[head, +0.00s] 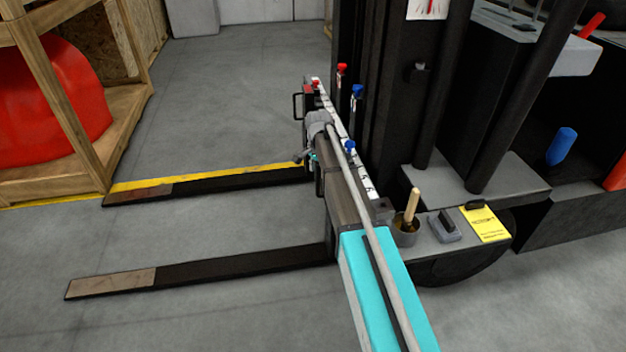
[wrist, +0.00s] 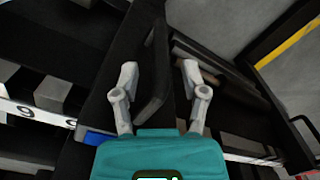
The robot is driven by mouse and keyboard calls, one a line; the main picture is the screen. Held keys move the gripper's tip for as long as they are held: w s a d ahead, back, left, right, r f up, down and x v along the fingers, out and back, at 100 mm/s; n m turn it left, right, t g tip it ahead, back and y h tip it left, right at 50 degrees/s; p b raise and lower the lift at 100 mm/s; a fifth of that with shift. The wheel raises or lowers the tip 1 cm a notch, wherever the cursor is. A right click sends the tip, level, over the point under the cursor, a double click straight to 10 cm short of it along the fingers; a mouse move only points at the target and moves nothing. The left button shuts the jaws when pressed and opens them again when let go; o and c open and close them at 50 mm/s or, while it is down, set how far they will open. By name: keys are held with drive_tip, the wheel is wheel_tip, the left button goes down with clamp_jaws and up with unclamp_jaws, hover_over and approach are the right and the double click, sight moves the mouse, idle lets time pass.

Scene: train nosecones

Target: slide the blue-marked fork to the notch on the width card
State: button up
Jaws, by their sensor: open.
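Two dark forks with worn tips reach left from the carriage in the head view: a near fork (head: 220,267) and a far fork (head: 225,183). Blue knobs (head: 349,147) sit on the carriage's nearer part, red ones farther away; which fork carries blue is partly hidden by my arm. My gripper (wrist: 158,74) is open, its fingers on either side of a black bar handle (wrist: 155,72), with no clear contact. A blue patch (wrist: 98,137) shows beside the handle's dark upright. A yellow card (head: 484,222) lies on the truck's step; its print is unreadable and no notch is discernible.
A white numbered scale (head: 362,180) runs along the carriage. A cup with a wooden-handled tool (head: 405,232) and a grey block (head: 444,226) stand beside the card. A wooden crate (head: 50,185) with a red nosecone (head: 45,105) stands left.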

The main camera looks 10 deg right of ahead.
drive_tip(key=shift+f+b, duration=0.6)
drive_tip(key=shift+f, duration=0.25)
clamp_jaws()
